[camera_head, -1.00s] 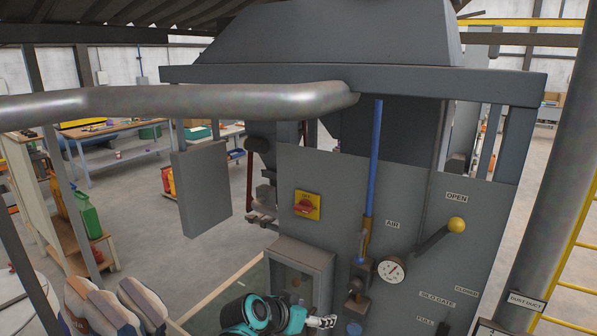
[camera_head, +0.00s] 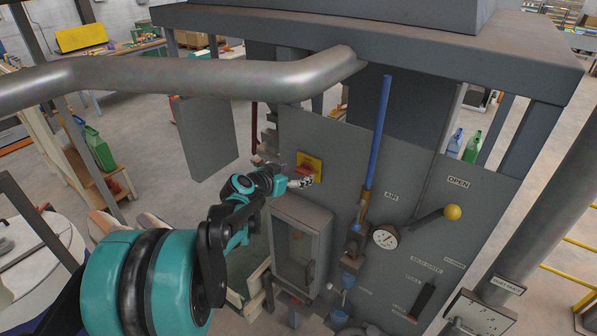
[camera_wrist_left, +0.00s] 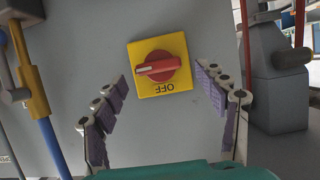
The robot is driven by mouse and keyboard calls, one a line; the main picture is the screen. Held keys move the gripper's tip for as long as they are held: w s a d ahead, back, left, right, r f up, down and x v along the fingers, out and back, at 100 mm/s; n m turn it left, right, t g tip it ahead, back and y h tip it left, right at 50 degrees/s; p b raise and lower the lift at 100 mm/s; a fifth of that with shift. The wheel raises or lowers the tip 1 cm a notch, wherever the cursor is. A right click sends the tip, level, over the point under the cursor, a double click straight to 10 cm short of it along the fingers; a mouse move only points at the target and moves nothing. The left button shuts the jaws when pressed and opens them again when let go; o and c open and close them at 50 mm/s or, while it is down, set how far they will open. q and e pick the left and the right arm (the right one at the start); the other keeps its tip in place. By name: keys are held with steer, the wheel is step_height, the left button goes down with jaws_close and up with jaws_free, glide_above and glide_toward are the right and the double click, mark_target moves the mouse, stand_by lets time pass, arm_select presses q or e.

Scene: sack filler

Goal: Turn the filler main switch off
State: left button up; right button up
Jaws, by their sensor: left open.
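The main switch is a yellow square plate (camera_head: 316,160) with a red knob on the grey filler panel. My left gripper (camera_head: 301,183) is right in front of it in the head view and covers part of it. In the left wrist view the red knob (camera_wrist_left: 158,67) shows whole, its white-marked handle lying roughly level. The word OFF reads upside down at the plate's lower edge. The left gripper's purple-padded fingers (camera_wrist_left: 163,80) are spread on both sides of the switch, with nothing between them. I cannot tell whether they touch the panel. My right gripper is not in view.
A thick grey pipe (camera_head: 200,82) crosses above my left arm. A grey box with a window (camera_head: 300,245) sits below the switch. A blue rod (camera_head: 378,135), a gauge (camera_head: 385,237) and a yellow-knobbed lever (camera_head: 452,212) are to its right.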

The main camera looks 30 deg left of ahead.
arm_select(q)
steer(key=shift+w+f, duration=0.2)
steer(key=shift+w, duration=0.35)
steer(key=shift+w+d+f, duration=0.1)
steer(key=shift+w, duration=0.1)
steer(key=shift+s, duration=0.1)
steer(key=c, duration=1.2)
steer(key=shift+o, duration=0.2)
